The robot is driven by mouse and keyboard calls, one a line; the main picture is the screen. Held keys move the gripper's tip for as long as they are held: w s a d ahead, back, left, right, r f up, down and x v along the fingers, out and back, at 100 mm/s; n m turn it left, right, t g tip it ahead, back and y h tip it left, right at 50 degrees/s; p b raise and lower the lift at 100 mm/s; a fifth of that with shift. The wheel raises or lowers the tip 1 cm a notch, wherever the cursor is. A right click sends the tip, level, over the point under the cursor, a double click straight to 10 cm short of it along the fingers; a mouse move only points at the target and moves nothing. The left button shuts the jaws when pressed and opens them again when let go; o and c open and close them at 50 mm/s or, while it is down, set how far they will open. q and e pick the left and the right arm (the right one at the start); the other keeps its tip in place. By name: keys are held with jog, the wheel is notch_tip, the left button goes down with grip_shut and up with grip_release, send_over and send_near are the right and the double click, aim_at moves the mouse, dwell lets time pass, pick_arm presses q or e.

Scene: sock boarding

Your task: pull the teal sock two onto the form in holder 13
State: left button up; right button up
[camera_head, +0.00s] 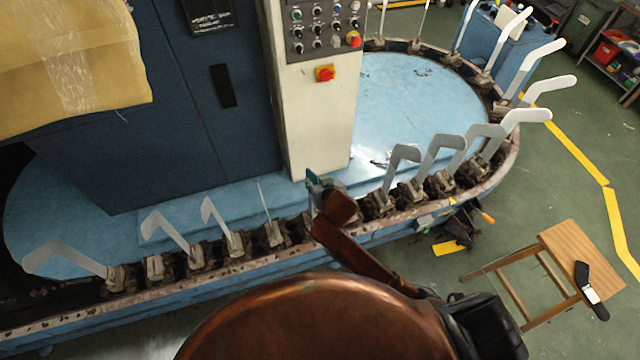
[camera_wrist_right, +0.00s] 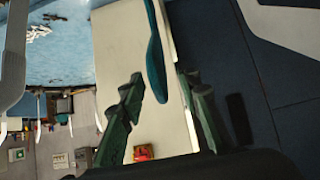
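The teal sock (camera_wrist_right: 154,55) is a narrow strip in the right wrist view, hanging from the top edge between my finger tips. Its upper part is out of frame. A pale strip runs beside it; I cannot tell if this is a form seen edge-on. My right gripper (camera_wrist_right: 159,77) has its dark green fingers apart, with gaps on both sides of the sock. In the head view my right gripper (camera_head: 318,184) is small at the machine's front rim, with a bit of teal there. Holder numbers are not legible, and my arm hides the form there. My left gripper is not in view.
Upright pale forms stand around the oval track, including a thin edge-on form (camera_head: 264,201) left of my gripper and a bent form (camera_head: 402,156) to its right. A cream control pillar (camera_head: 313,115) rises close behind. A wooden stool (camera_head: 582,250) stands at right.

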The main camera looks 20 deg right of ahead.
jog(key=v, duration=1.1)
jog(key=shift+s+r, duration=0.15)
jog(key=shift+s, duration=0.1)
